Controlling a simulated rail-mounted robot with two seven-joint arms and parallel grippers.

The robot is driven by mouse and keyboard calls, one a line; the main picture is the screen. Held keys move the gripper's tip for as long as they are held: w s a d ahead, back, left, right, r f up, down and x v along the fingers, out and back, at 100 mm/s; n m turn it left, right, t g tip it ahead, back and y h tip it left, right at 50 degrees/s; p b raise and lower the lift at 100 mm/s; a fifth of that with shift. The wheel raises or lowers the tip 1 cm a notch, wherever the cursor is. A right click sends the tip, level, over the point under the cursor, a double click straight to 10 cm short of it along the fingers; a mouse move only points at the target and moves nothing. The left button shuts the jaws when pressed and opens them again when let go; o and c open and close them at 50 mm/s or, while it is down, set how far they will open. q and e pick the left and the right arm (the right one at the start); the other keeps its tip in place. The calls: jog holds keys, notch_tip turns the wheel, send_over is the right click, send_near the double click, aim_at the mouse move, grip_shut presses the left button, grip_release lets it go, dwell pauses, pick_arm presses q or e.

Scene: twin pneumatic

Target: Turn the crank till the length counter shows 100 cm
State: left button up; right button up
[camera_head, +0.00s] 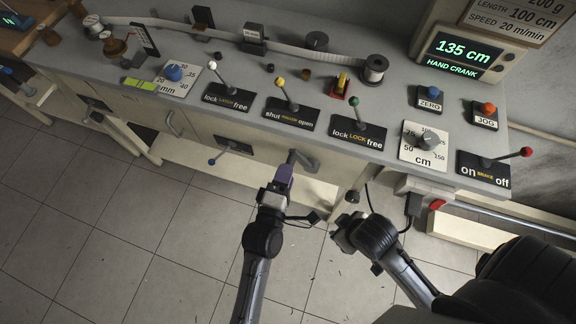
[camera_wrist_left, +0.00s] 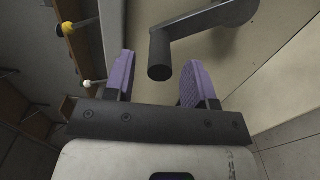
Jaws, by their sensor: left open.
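The length counter (camera_head: 464,50) glows green and reads 135 cm, with HAND CRANK lit below it. The dark crank (camera_head: 300,158) sticks out from the front of the bench. In the left wrist view the crank's arm (camera_wrist_left: 200,22) runs to the upper right, and its round handle (camera_wrist_left: 160,55) stands between my finger pads. My left gripper (camera_head: 282,180) is at the crank; its purple fingers (camera_wrist_left: 156,80) are open, with gaps on both sides of the handle. My right gripper (camera_head: 340,232) hangs below the bench front, away from the crank; its fingers are not clear.
The bench top carries the lock lever (camera_head: 360,125), shut lever (camera_head: 288,100), cm dial (camera_head: 424,142) and brake lever (camera_head: 505,158). A spool (camera_head: 375,70) stands behind them with a pale strip running left. A lower lever (camera_head: 222,153) juts from the front. The tiled floor (camera_head: 170,240) is clear.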

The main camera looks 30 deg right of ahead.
pick_arm(q)
jog(key=p+v, duration=0.2)
jog(key=v, duration=0.9)
jog(key=shift+s, duration=0.2)
jog(key=shift+a, duration=0.1)
